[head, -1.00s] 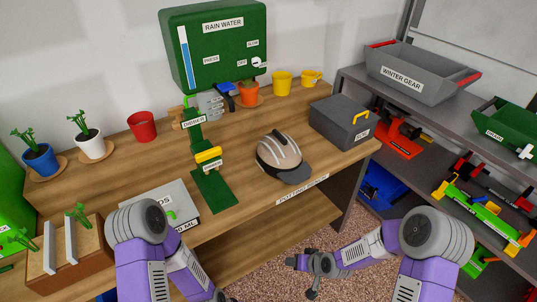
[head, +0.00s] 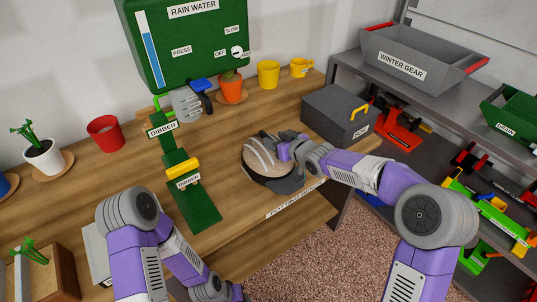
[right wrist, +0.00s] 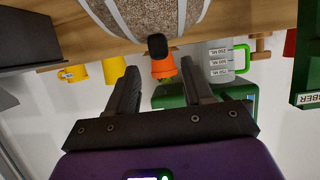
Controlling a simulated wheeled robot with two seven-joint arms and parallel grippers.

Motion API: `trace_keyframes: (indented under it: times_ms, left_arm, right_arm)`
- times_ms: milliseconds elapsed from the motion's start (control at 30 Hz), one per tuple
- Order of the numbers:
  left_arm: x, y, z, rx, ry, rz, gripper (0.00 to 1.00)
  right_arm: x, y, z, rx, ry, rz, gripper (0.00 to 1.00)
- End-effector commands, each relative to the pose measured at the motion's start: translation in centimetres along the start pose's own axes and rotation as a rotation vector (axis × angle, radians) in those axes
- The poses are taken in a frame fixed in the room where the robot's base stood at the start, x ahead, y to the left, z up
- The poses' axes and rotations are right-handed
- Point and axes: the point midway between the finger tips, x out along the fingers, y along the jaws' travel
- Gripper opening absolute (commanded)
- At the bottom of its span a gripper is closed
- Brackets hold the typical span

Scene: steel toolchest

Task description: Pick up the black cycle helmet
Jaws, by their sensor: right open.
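The helmet (head: 258,158) sits on the wooden bench. Its shell looks grey-brown with pale stripes, not plainly black, and it has a dark brim. My right gripper (head: 288,143) is at the helmet's right side and hides part of it. In the right wrist view the jaws (right wrist: 157,78) are apart with nothing held between them. The speckled helmet shell (right wrist: 160,15) shows at the top of that view, beyond the fingertips, with a small black part below it. My left arm comes in at the bottom left of the head view; its gripper is out of sight.
A dark grey box (head: 335,117) stands right of the helmet. The green dibber stand (head: 192,205) is to its left. Some bare bench lies between stand and helmet.

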Motion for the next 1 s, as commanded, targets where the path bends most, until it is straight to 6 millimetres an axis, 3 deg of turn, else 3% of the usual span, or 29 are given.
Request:
trace_keyframes:
  times_ms: [400,700,767,1000]
  left_arm:
    - [1.2,-0.5,-0.1,-0.001,0.0,0.0,0.43]
    - [1.2,-0.5,-0.1,0.0,0.0,0.0,0.43]
    - [1.2,-0.5,-0.1,0.0,0.0,0.0,0.43]
    - [1.2,-0.5,-0.1,0.0,0.0,0.0,0.43]
  right_arm:
    - [5.1,-0.2,0.3,0.001,0.0,-0.001,0.51]
    - [5.6,-0.2,0.2,0.001,-0.001,0.0,0.51]
    - [5.5,-0.2,0.2,0.001,-0.001,0.0,0.45]
    - [5.5,-0.2,0.3,0.001,-0.001,0.0,0.08]
